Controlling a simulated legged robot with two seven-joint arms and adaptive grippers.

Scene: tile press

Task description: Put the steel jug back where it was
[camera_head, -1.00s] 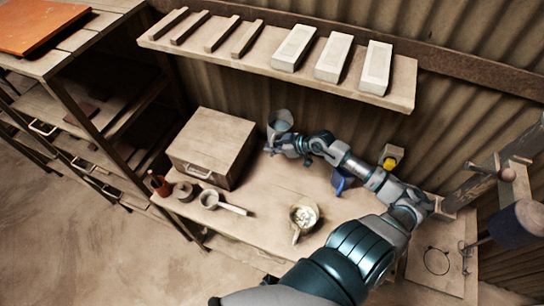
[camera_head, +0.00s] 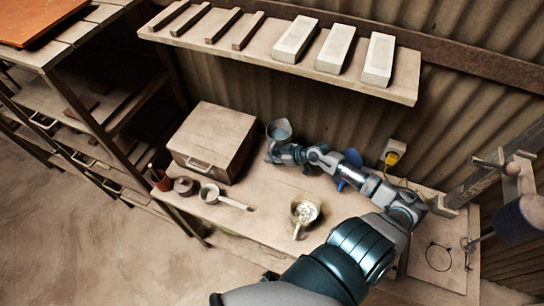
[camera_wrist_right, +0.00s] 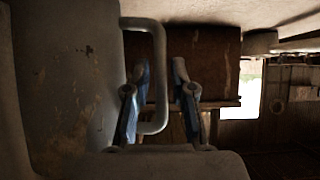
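The grey steel jug (camera_head: 279,130) is at the back of the bench, just right of the wooden box, and looks upright. My right gripper (camera_head: 271,154) is at its near side, low down. In the right wrist view the jug's wall (camera_wrist_right: 70,85) fills the left part, and its handle (camera_wrist_right: 160,80) runs between the fingers of my right gripper (camera_wrist_right: 162,72). One finger is inside the handle loop and one outside, with a gap showing on both sides, so the gripper looks open around it. The jug's base contact is hard to see. My left gripper is out of view.
The wooden box (camera_head: 213,138) stands close left of the jug. A small pan (camera_head: 211,193) and a pot with pale contents (camera_head: 304,211) are on the bench (camera_head: 255,222). A shelf (camera_head: 270,68) with blocks hangs above. A blue thing (camera_head: 346,177) is partly behind my arm.

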